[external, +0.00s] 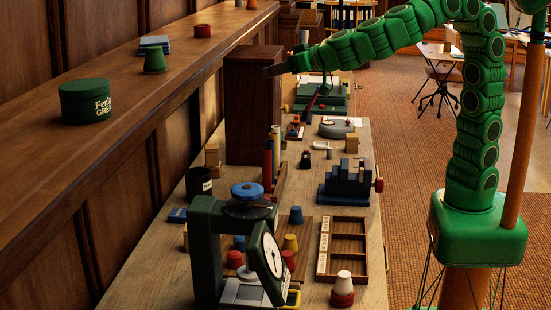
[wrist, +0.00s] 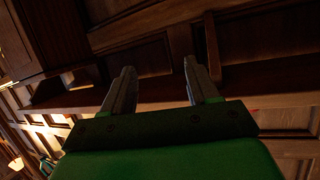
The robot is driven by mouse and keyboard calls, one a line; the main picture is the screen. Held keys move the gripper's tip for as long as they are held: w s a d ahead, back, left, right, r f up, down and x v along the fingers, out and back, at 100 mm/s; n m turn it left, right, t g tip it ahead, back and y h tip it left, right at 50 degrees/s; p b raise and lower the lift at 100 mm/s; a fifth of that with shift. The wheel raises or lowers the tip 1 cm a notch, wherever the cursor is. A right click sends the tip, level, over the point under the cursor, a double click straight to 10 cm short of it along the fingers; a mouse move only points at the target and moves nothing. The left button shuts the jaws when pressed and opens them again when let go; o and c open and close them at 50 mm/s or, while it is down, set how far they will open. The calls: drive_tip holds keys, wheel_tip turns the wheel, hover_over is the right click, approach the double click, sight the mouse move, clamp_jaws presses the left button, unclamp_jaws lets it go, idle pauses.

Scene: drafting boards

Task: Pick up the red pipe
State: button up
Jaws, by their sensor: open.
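A red pipe (external: 267,170) appears to stand upright on the workbench, in a close row with a blue pipe and a yellow one. My gripper (external: 270,70) is high above the bench, pointing left by the top of a dark wooden cabinet, well above the pipes and apart from them. In the wrist view my gripper (wrist: 158,68) has its two fingers spread with nothing between them. That view faces wood panelling, and the red pipe is not seen in it.
The tall wooden cabinet (external: 252,105) stands just behind the pipes. A green dial scale (external: 235,245) is in front of them. A dark blue vise (external: 348,183) and a wooden divided tray (external: 343,247) lie to the right. A wooden ledge (external: 130,120) runs along the left.

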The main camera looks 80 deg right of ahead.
wheel_tip(320, 180, down, 2)
drive_tip(key=d+h, duration=0.1)
approach(270, 160)
drive_tip(key=shift+g+h, duration=0.3)
drive_tip(key=shift+g, duration=0.1)
drive_tip(key=x, duration=0.5)
drive_tip(key=shift+w+r, duration=0.1)
drive_tip(key=shift+w, duration=0.35)
drive_tip(key=x, duration=0.8)
drive_tip(key=shift+s+f, duration=0.25)
drive_tip(key=shift+f, duration=0.15)
drive_tip(key=shift+c, duration=0.2)
drive_tip(key=c, duration=1)
drive_tip(key=shift+r, duration=0.1)
drive_tip(key=shift+c, duration=0.2)
